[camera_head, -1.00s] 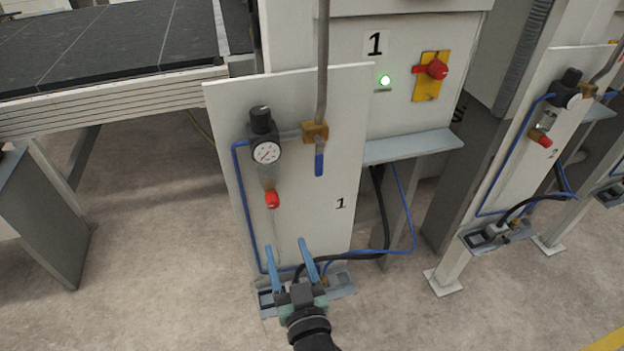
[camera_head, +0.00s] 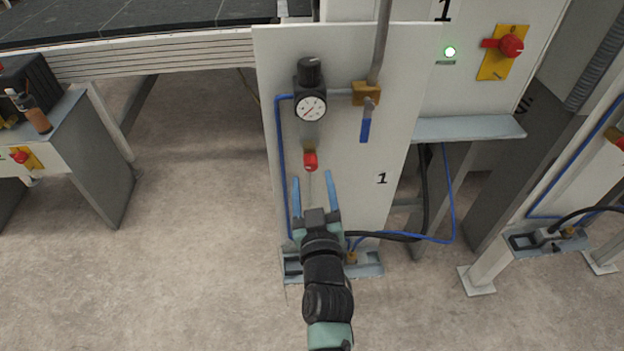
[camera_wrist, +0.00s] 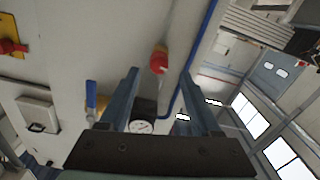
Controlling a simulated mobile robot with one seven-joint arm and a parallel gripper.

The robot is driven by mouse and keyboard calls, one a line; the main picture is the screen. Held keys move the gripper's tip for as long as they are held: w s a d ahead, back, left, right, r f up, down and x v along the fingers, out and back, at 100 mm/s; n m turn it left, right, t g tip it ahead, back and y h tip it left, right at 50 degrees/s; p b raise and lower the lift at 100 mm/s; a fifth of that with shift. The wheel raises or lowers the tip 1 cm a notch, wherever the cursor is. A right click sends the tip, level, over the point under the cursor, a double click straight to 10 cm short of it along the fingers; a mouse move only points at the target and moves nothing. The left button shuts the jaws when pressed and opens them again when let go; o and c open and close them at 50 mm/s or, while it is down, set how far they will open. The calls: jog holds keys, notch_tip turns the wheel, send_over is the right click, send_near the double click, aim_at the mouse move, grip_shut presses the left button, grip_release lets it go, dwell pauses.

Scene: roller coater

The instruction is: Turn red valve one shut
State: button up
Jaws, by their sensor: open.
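A small red knob (camera_head: 310,161) sits on the panel marked 1 (camera_head: 395,120), below the round pressure gauge (camera_head: 310,107). My gripper (camera_head: 313,178) is open and empty, its two blue fingers pointing up just below the knob in the head view. In the wrist view the red knob (camera_wrist: 159,61) shows between the two fingertips (camera_wrist: 160,74). The fingers look apart from it, and I cannot tell the depth gap. Another red knob, a rotary switch (camera_head: 511,46) on a yellow plate, is at the upper right beside a lit green lamp (camera_head: 449,51).
A blue lever handle (camera_head: 365,130) hangs right of the gauge. A blue hose (camera_head: 281,160) runs down the panel's left side. A grey shelf (camera_head: 470,128) sticks out at the right. The floor at the left (camera_head: 190,230) is clear.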

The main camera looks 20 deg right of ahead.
aim_at(311, 167)
jog(key=shift+b+x, duration=0.7)
jog(key=shift+x, duration=1.35)
grip_shut()
